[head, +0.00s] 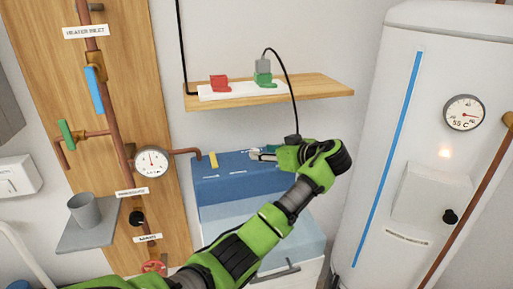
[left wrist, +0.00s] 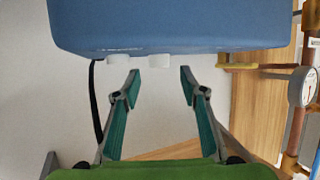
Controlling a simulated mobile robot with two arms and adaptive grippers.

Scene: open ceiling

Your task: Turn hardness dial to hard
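A blue box (head: 222,185) stands below the wooden shelf, with small white marks on its top. In the left wrist view the blue box (left wrist: 170,22) fills the upper part. Two white knobs, a left knob (left wrist: 117,58) and a right knob (left wrist: 159,61), stick out from its edge; I cannot tell which is the hardness dial or read its setting. My left gripper (head: 256,154) is over the back right of the box top. In the left wrist view my left gripper (left wrist: 160,75) is open and empty, its fingertips just short of the right knob. My right gripper is not in view.
A yellow handle (head: 213,160), gauge (head: 151,162) and copper pipes are left. A white tank (head: 392,110) stands right.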

